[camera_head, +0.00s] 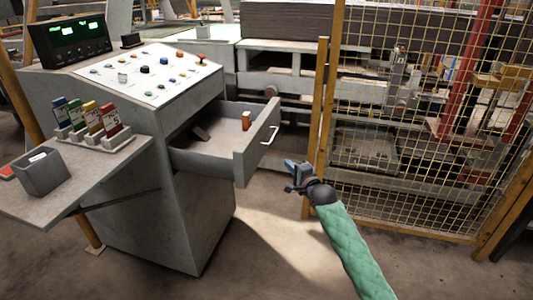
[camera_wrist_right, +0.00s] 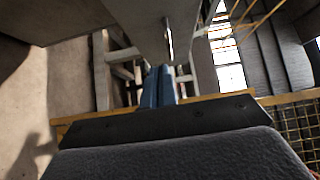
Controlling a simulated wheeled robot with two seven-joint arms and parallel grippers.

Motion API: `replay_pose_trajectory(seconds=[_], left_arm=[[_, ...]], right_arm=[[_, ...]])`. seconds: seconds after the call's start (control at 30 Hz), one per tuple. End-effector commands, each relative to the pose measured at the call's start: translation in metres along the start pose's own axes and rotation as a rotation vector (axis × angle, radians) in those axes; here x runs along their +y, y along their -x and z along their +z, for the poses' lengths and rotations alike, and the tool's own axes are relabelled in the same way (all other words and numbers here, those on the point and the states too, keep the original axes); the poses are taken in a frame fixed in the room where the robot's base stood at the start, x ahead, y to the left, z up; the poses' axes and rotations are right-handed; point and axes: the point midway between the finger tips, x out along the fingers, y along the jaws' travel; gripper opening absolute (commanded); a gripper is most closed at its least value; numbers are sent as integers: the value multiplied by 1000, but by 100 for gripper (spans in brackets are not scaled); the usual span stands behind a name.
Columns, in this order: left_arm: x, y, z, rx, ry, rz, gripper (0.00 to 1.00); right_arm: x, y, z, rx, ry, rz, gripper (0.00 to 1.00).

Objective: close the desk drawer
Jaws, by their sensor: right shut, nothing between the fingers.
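The desk drawer (camera_head: 212,168) stands pulled out from the right side of the grey control desk (camera_head: 150,185). An orange object (camera_head: 246,120) and a dark object (camera_head: 201,132) lie inside it. Its front panel carries a pale bar handle (camera_head: 269,135). My right gripper (camera_head: 289,164) is shut and empty, to the right of the drawer front and a little lower, apart from it in the head view. In the right wrist view its blue fingers (camera_wrist_right: 158,86) are together below a grey panel, likely the drawer. My left gripper is not in view.
A yellow-framed mesh fence (camera_head: 400,130) stands close to the right of my right arm. A side shelf (camera_head: 100,165) on the desk's left holds a grey bin (camera_head: 43,173) and several coloured cards in a rack. Bare floor (camera_head: 260,250) lies in front.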

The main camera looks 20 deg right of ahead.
Motion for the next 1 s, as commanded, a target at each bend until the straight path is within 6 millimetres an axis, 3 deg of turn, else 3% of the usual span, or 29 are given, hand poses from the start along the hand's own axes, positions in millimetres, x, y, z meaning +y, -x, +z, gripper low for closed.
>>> replay_pose_trajectory(seconds=[0.27, 0.77, 1.0], left_arm=[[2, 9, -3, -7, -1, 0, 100], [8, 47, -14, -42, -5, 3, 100], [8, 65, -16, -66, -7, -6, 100]], right_arm=[[-1, -20, 0, 0, -22, 1, 0], [-1, -100, 0, 0, -19, 2, 0], [-1, -122, 21, 0, -19, 1, 0]])
